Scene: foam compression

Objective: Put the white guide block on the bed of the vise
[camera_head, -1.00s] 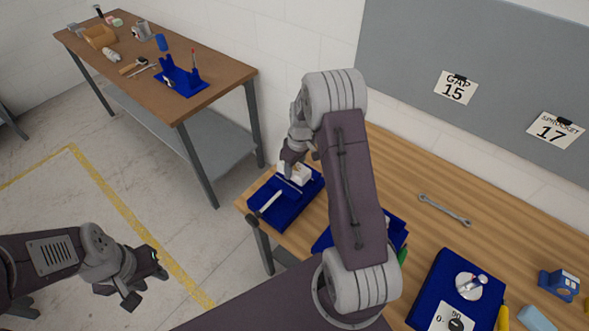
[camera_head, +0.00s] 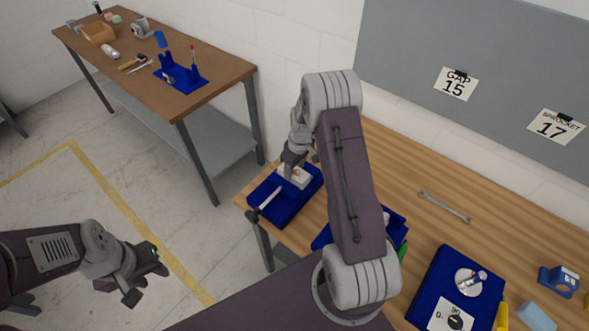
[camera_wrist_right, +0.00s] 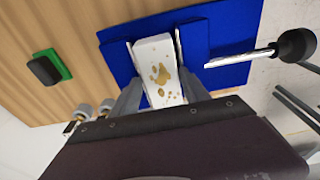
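The white guide block (camera_head: 295,177), with gold-brown patches on top, is at the blue vise (camera_head: 283,211) on the near left corner of the wooden bench. In the right wrist view the block (camera_wrist_right: 157,62) lies between two thin upright plates over the blue vise body (camera_wrist_right: 228,35). My right gripper (camera_wrist_right: 160,82) has its fingertips against both sides of the block and appears shut on it. Whether the block's underside touches the bed is hidden. My left gripper (camera_head: 144,280) is open and empty over the floor, away from the bench.
The vise's pale handle bar with a black knob (camera_wrist_right: 296,45) sticks out at one side. The bench also holds a blue tray (camera_head: 397,222) partly behind my right arm, a wrench (camera_head: 445,207) and a blue dial plate (camera_head: 432,290). A second table (camera_head: 225,78) stands at the back left.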

